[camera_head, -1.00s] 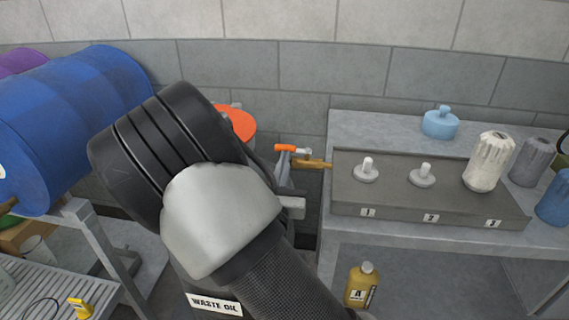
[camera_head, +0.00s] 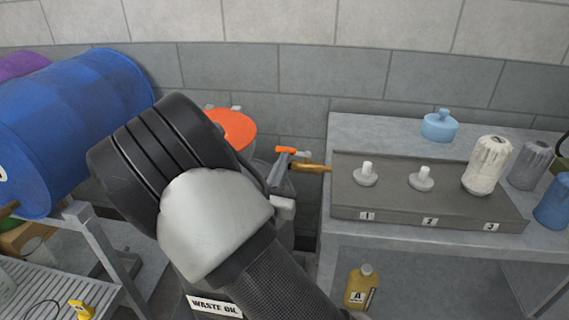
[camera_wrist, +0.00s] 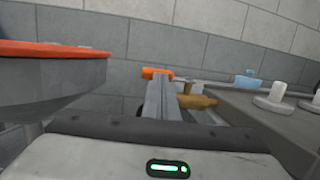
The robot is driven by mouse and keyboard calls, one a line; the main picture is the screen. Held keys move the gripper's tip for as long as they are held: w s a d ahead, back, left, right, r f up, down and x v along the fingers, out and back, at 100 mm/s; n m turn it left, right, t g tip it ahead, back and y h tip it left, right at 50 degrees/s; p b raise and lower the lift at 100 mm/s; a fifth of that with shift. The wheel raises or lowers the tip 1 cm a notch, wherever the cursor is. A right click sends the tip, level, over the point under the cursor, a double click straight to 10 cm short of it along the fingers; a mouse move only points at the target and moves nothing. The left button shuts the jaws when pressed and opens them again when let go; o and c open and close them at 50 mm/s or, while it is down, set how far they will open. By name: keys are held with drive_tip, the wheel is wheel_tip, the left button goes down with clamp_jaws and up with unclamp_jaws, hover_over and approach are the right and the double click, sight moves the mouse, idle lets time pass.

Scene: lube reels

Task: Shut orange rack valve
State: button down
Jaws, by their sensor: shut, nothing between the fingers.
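The valve has an orange handle (camera_head: 286,150) and a brass body (camera_head: 312,168) at the left end of the grey bench unit. The handle lies sideways above the brass. My gripper (camera_head: 283,160) is shut and empty, its tips at the handle's near side. In the wrist view, the shut fingers (camera_wrist: 160,85) point at the orange handle (camera_wrist: 155,72), which shows just above and beyond the tips. The brass body (camera_wrist: 197,100) is right of the fingers. I cannot tell whether the tips touch the handle. My fingers hide part of the valve's left side.
The orange funnel top (camera_head: 232,128) of the waste oil container stands left of my fingers. The grey unit (camera_head: 400,205) with white posts lies close on the right. A blue drum (camera_head: 75,125) lies on a rack at left. The wall is behind.

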drive_tip(key=w+d+m+g+h+p, duration=0.2)
drive_tip(key=w+m+h+p, duration=0.1)
drive_tip(key=w, duration=0.5)
drive_tip(key=shift+h+p, duration=0.8)
drive_tip(key=shift+p, duration=0.15)
drive_tip(key=shift+s+a, duration=0.1)
drive_tip(key=shift+s, duration=0.05)
drive_tip(key=p+v, duration=0.1)
drive_tip(key=v, duration=1.6)
drive_tip(key=shift+a, duration=0.1)
